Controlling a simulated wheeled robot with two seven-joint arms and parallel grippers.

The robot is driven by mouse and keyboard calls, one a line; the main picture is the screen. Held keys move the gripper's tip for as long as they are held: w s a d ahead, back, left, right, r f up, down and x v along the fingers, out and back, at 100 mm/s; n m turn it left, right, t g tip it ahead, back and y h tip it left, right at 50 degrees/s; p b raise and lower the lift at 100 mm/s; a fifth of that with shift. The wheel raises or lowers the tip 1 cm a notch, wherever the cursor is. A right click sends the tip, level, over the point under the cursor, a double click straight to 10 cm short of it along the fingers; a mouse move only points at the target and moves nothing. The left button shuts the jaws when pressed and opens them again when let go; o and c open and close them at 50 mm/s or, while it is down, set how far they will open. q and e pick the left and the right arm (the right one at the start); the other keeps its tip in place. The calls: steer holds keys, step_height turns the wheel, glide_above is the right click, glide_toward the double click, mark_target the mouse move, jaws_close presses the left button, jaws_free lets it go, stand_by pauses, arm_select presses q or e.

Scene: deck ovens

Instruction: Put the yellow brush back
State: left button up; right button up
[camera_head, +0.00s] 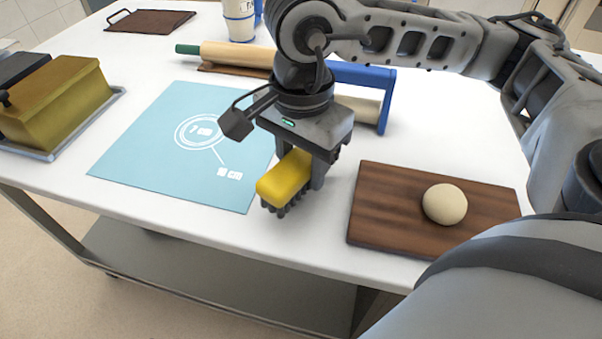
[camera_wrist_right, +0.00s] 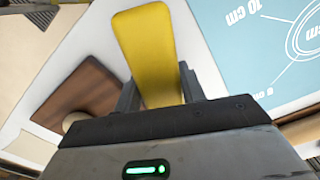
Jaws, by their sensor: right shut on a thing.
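The yellow brush (camera_head: 285,178) has a yellow block and dark bristles pointing down. My right gripper (camera_head: 302,176) is shut on it, near the front of the white table, between the blue mat and the wooden board. The brush looks held at or just above the table; I cannot tell whether the bristles touch it. In the right wrist view the yellow brush (camera_wrist_right: 148,50) sticks out from between the fingers of my right gripper (camera_wrist_right: 160,92). My left gripper is not in view.
A blue mat (camera_head: 150,150) lies left of the brush. A brown wooden board (camera_head: 390,215) with a dough ball (camera_head: 445,204) is at the right. A rolling pin (camera_head: 235,54) and a blue-framed thing (camera_head: 388,95) lie behind. A gold box (camera_head: 60,100) stands at the left.

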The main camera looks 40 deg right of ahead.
mark_target(301, 157)
step_height(301, 157, down, 3)
steer(key=shift+r, duration=0.1)
steer(key=shift+f, duration=0.25)
steer(key=o, duration=0.9)
steer(key=shift+r, duration=0.1)
steer(key=shift+o, duration=0.2)
step_height(301, 157, up, 12)
steer(key=shift+r, duration=0.2)
